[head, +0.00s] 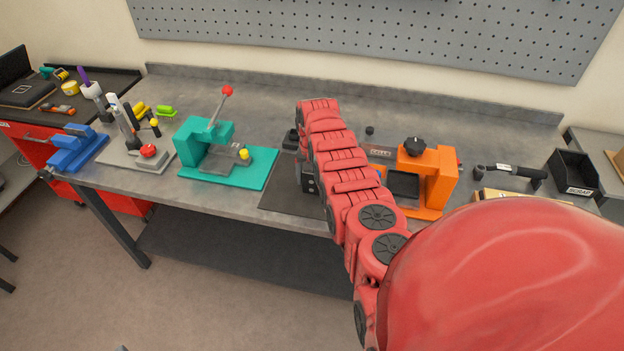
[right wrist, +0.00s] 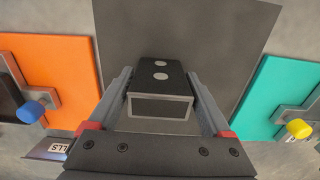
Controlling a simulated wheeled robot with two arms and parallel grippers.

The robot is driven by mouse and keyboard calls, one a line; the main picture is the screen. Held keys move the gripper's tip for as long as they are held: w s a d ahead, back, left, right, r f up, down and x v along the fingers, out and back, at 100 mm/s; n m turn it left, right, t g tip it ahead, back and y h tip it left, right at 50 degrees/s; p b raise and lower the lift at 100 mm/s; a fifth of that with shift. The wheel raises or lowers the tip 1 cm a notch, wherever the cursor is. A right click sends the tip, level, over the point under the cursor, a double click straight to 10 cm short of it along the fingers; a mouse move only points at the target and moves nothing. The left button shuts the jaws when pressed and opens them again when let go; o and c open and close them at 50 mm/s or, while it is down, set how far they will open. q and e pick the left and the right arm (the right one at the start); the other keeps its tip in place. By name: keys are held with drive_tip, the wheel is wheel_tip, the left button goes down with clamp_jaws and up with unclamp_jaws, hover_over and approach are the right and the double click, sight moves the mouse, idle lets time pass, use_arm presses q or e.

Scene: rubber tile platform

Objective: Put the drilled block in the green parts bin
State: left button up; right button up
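The drilled block (right wrist: 174,82) is a dark block with two pale round holes in its top, seen in the right wrist view. My right gripper (right wrist: 160,88) has one finger along each side of it, with no clear gap, and looks shut on it. Whether the block touches the dark mat below cannot be told. In the head view my right gripper (head: 308,178) is over the mat, partly hidden by my arm. My left gripper is not in view.
The dark mat (head: 283,200) lies between a teal press fixture (head: 205,150) and an orange fixture (head: 438,180). A red-knobbed clamp stand (head: 130,140) and a blue vise (head: 75,148) stand left. A black scrap bin (head: 572,178) is at far right.

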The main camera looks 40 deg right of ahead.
drive_tip(key=shift+o, duration=0.9)
drive_tip(key=shift+r, duration=0.25)
